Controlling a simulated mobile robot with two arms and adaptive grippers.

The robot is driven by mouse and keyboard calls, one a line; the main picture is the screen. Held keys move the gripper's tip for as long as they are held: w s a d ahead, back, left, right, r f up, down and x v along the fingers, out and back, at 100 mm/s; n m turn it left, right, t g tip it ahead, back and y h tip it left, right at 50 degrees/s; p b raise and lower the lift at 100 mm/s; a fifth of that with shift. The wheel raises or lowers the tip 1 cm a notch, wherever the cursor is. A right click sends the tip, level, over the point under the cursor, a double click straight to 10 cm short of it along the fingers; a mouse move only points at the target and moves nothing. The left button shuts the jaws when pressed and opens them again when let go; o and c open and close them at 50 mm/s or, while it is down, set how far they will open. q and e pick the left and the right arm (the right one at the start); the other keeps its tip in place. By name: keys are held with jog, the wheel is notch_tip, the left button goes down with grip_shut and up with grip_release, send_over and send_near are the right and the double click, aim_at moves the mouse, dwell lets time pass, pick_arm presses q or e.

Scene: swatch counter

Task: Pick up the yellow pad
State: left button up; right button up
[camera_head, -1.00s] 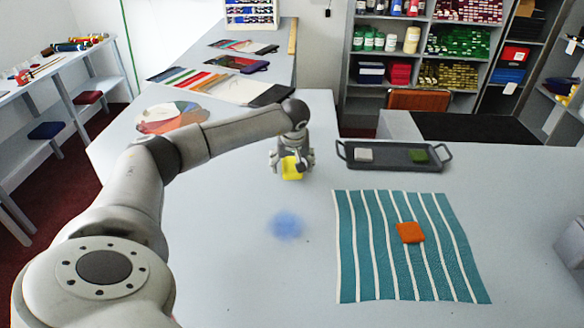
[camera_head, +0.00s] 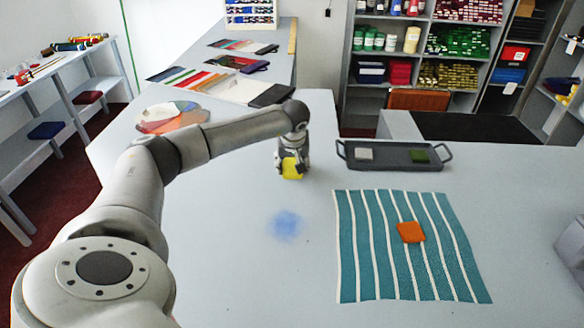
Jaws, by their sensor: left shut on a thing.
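The yellow pad (camera_head: 292,171) is at the middle of the grey counter, left of the dark tray. My left gripper (camera_head: 291,165) is above it and shut on it, with its fingers on the pad's sides. The fingers hide part of the pad's top. I cannot tell whether the pad touches the counter. My right gripper is not in view.
A dark tray (camera_head: 392,166) holds a white pad (camera_head: 363,153) and a green pad (camera_head: 419,155). An orange pad (camera_head: 411,232) lies on a teal striped cloth (camera_head: 352,280). A blue smudge (camera_head: 286,225) marks the otherwise bare counter (camera_head: 250,275) in front of the gripper.

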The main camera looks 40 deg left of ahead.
pick_arm(q)
jog(key=shift+r, duration=0.4)
notch_tip(320, 180, up, 2)
jog(key=shift+w+b, duration=0.1)
jog(key=shift+b, duration=0.6)
jog(key=s+d+r+b, duration=0.4)
jog(key=s+d+r, duration=0.2)
jog(key=d+r, duration=0.4)
jog(key=shift+s+d+r, duration=0.3)
jog(key=shift+d+r, duration=0.1)
jog(key=shift+d, duration=0.85)
